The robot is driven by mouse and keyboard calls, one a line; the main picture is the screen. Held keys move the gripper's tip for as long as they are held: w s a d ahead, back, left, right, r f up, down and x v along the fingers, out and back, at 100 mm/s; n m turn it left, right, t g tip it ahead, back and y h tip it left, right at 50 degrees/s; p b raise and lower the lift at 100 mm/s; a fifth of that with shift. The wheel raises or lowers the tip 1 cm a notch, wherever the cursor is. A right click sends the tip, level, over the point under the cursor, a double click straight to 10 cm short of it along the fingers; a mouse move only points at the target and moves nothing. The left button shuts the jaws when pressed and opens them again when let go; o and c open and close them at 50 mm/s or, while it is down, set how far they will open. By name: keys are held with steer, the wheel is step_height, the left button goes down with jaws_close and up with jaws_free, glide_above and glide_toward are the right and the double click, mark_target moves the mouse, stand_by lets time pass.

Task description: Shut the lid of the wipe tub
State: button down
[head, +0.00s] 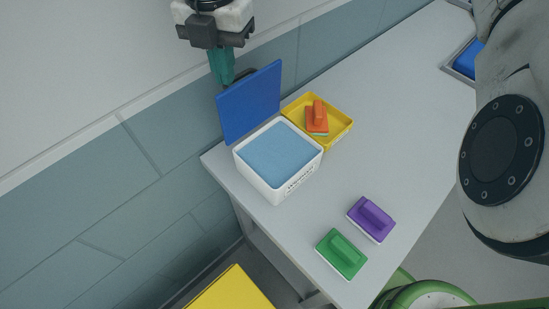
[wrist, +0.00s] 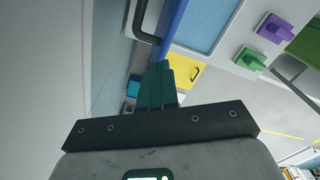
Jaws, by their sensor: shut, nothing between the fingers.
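The wipe tub (head: 283,184) is a white box with light blue contents, standing near the left end of the grey table. Its blue lid (head: 249,103) stands open, upright along the tub's back left side. In the wrist view the lid (wrist: 174,22) shows edge-on beside the tub's light blue contents (wrist: 203,22). My gripper (head: 222,80) is shut and empty, with teal fingers pointing down behind the lid's upper edge. In the wrist view the fingertips (wrist: 161,66) are close to the lid's edge; I cannot tell whether they touch it.
A yellow tray (head: 341,133) with an orange scrubber (head: 317,118) stands right behind the tub. A purple scrubber (head: 371,219) and a green scrubber (head: 342,254) lie at the table's front. A tiled wall (head: 170,150) runs close behind the lid. The table's middle is clear.

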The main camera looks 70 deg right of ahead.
steer(key=shift+f+b, duration=0.8)
steer(key=shift+b, duration=0.1)
stand_by(0.4)
steer(key=shift+s+a+f+b, duration=0.35)
steer(key=shift+s+b, duration=0.2)
steer(key=shift+s, duration=0.3)
steer(key=shift+s+a+f+b, duration=0.2)
steer(key=shift+s+a+b, duration=0.25)
steer(key=shift+s, duration=0.45)
steer(key=shift+s+a+f+b, duration=0.3)
steer(key=shift+s+b, duration=0.3)
steer(key=shift+s, duration=0.25)
steer(key=shift+r, duration=0.1)
stand_by(0.4)
step_height(320, 180, up, 7)
steer(key=p, duration=0.3)
stand_by(0.8)
steer(key=shift+w, duration=0.1)
stand_by(0.5)
